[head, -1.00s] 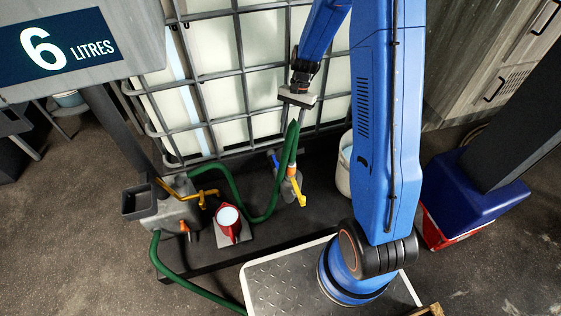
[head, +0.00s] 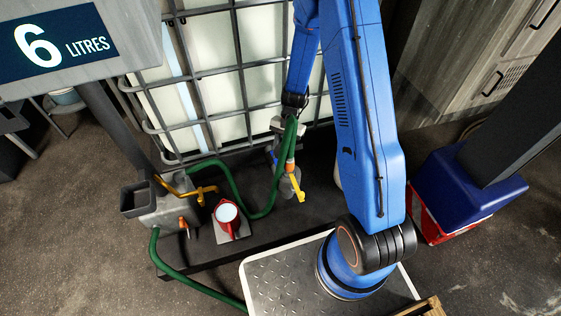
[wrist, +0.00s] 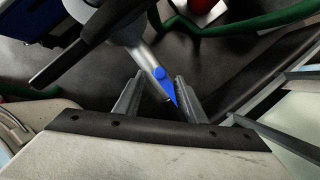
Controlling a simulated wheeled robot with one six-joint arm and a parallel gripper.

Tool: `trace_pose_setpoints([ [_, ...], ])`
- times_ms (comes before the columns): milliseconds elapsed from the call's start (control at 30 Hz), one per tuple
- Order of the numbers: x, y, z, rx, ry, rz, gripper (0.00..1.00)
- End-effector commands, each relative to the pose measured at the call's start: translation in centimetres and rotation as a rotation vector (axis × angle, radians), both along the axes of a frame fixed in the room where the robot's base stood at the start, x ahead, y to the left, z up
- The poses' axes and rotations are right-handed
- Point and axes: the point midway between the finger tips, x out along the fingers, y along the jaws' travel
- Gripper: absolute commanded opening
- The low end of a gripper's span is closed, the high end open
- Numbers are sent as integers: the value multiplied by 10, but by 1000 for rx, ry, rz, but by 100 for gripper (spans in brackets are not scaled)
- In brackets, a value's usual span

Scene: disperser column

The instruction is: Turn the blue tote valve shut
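The tote valve's blue handle (head: 275,157) shows low on the front of the caged white tote. In the wrist view the blue handle (wrist: 167,86) lies between the two fingers, closer to the right one, and joins a grey pipe. My gripper (wrist: 159,78) is open, with a gap on the handle's left side. I cannot tell whether the right finger touches the handle. In the head view my gripper (head: 277,140) is at the valve, its fingers partly hidden by the green hose and the arm.
A green hose (head: 240,195) runs beside the valve to a grey box (head: 168,205) with a yellow lever. A yellow handle (head: 297,187) hangs just below the valve. A sign reads 6 LITRES (head: 62,45).

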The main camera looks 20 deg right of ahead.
Motion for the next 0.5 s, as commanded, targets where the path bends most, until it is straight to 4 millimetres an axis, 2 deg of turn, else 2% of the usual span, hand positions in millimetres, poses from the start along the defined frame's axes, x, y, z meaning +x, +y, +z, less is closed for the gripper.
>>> trace_pose_setpoints([
  [200,-8,7,-25,0,2,-1,37],
  [500,-10,10,-33,0,0,0,37],
])
